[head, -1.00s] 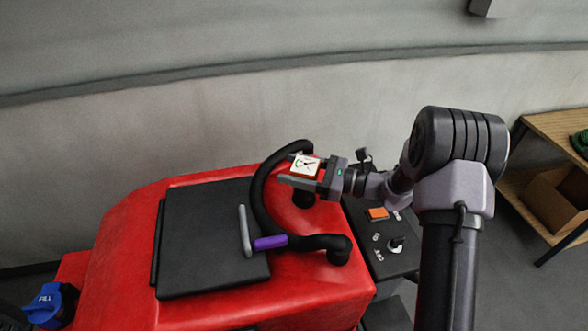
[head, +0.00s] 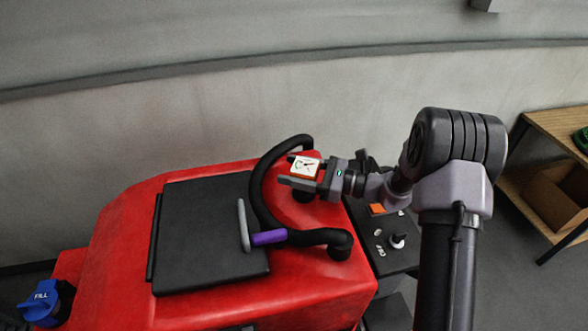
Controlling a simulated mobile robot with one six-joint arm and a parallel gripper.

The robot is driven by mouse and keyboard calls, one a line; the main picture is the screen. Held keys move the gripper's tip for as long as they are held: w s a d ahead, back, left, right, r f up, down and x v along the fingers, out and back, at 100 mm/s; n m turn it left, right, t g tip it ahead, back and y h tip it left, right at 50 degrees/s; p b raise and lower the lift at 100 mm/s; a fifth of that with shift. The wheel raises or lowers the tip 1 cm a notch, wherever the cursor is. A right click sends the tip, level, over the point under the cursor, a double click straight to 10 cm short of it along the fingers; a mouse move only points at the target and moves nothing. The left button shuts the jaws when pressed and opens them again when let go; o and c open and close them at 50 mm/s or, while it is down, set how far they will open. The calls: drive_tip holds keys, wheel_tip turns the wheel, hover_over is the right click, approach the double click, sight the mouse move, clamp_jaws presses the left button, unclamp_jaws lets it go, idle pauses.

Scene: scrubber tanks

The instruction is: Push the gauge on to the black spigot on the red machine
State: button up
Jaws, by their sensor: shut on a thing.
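The gauge (head: 305,166) is a small block with a white face, a dial mark and an orange-red edge. My gripper (head: 300,170) is shut on it and holds it above the right part of the red machine (head: 308,218), beside the curved black hose. I cannot make out the black spigot for certain; a dark round part (head: 303,195) shows just below the gripper and is partly hidden by it. Whether the gauge touches anything beneath it cannot be told.
A black hose (head: 262,180) loops around the gripper's left side. A black lid (head: 205,235), a grey lever with a purple grip (head: 269,237) and a blue FILL cap (head: 45,300) lie left. A control panel (head: 385,240) with an orange switch is right. A wooden shelf (head: 560,125) stands far right.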

drive_tip(key=shift+f, duration=0.35)
drive_tip(key=o, duration=1.4)
drive_tip(key=shift+o, duration=0.6)
drive_tip(key=shift+r, duration=0.1)
wheel_tip(320, 180, up, 9)
drive_tip(key=p, duration=0.5)
drive_tip(key=shift+f, duration=0.25)
